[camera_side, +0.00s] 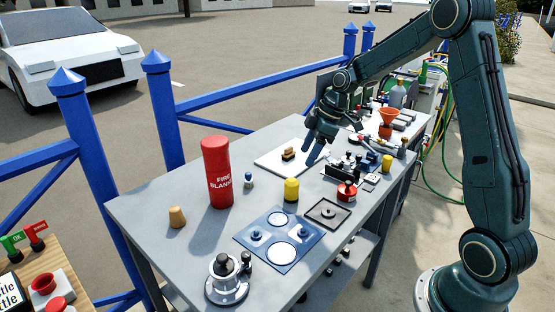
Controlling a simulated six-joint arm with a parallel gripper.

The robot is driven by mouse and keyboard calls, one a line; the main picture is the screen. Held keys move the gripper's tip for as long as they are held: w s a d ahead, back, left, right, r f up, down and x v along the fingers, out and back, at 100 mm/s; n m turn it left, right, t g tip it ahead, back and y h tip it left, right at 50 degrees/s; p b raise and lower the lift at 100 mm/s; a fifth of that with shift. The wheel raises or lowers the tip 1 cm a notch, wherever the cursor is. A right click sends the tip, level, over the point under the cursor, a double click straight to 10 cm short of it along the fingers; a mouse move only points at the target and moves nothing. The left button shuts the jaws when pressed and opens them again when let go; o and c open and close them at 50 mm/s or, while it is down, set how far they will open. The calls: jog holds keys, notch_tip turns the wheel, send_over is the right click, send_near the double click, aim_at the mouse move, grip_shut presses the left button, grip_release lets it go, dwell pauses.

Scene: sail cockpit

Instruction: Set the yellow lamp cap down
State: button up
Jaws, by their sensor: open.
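A second, smaller yellow piece (387,162) stands at the right among small parts; I cannot tell for sure which of the two is the lamp cap. My gripper (313,151) is open and points down over the table, behind and a little right of the nearer yellow cylinder and apart from it. I see nothing held between its fingers, though they partly hide what lies behind them.
A tall red fire blanket cylinder (217,173) stands left. A white board (270,165) bears a small brown block (288,154). A blue plate (262,257) with round fittings and a dark square tray (327,213) lie in front. Clutter crowds the right; the left tabletop is mostly clear.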

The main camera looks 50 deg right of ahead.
jog(key=s+a+r+m+t+h, duration=0.1)
jog(key=s+a+r+m, duration=0.2)
jog(key=s+a+r, duration=0.5)
jog(key=s+a+r+m+t+h, duration=0.1)
jog(key=s+a+r+m+h, duration=0.25)
jog(key=s, duration=0.75)
jog(key=s+a+r+m+y, duration=0.1)
jog(key=s+m, duration=0.1)
jog(key=s, duration=0.6)
jog(key=shift+s+a, duration=0.2)
jog(key=shift+a, duration=0.2)
